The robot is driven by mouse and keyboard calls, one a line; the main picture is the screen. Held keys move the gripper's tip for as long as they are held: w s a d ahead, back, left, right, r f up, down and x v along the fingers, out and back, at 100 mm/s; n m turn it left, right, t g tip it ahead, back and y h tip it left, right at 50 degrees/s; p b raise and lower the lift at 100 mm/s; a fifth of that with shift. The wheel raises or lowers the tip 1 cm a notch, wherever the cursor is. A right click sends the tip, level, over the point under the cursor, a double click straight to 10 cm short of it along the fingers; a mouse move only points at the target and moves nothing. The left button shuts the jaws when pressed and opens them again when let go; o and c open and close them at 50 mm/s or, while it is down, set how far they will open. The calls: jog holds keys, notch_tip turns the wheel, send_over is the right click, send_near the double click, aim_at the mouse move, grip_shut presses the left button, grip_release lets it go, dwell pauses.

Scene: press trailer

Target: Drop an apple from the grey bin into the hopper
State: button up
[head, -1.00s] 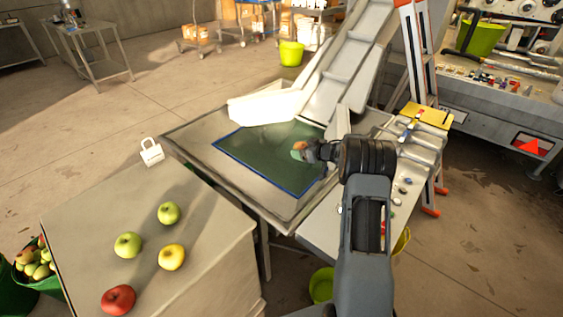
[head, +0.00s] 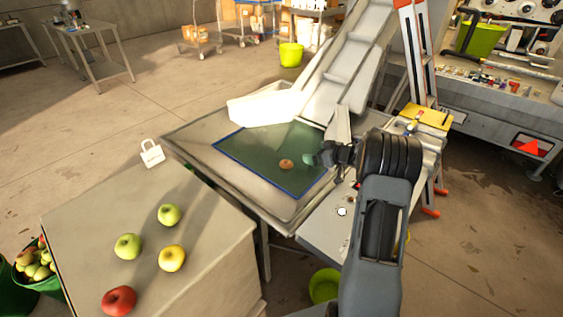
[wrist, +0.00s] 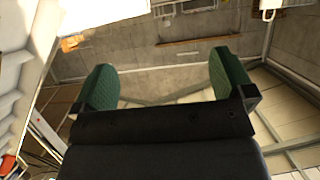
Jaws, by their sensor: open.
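A brownish-red apple (head: 286,165) lies on the dark green, blue-edged bottom of the hopper (head: 190,139), a wide metal tray at the foot of the conveyor. My gripper (head: 316,158) is just right of this apple, apart from it, over the hopper's right part. In the wrist view my gripper (wrist: 162,80) is open, with nothing between its green pads. Two green apples (head: 168,214) (head: 128,246), a yellow apple (head: 172,258) and a red apple (head: 119,300) lie on a grey box-like surface (head: 215,222) at left; I cannot tell whether this is the grey bin.
A ribbed conveyor (head: 350,62) rises behind the hopper. An orange-sided ladder (head: 411,50) stands at its right. A white padlock-shaped tag (head: 152,153) is by the grey surface's far corner. A green basket of apples (head: 15,295) is at lower left. The floor at left is open.

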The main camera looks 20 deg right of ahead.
jog(key=v, duration=0.6)
jog(key=shift+s+d+r, duration=0.15)
jog(key=shift+s, duration=0.1)
